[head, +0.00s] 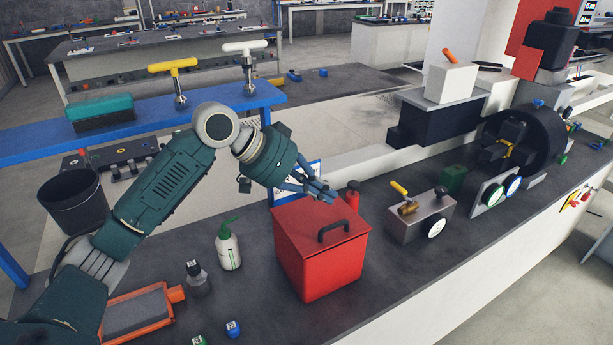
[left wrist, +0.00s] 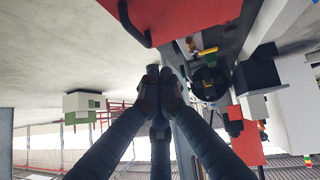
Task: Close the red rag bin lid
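The red rag bin (head: 318,265) stands on the dark bench. Its red lid (head: 300,228) lies flat across the top, with a black handle (head: 334,229) near its right front edge. No gap under the lid shows from here. In the head view my left gripper (head: 322,190) is just behind and above the lid's rear edge, apart from the handle. In the left wrist view its fingers (left wrist: 160,78) come together with nothing between them. The red bin (left wrist: 195,14) and the handle (left wrist: 130,22) also show at the top there. My right gripper is not in view.
A white squeeze bottle (head: 228,250) and a small dark bottle (head: 197,280) stand left of the bin, near an orange-framed tray (head: 135,312). A metal block with a gauge (head: 420,218) stands to the right. A blue shelf (head: 145,125) lies behind my left arm.

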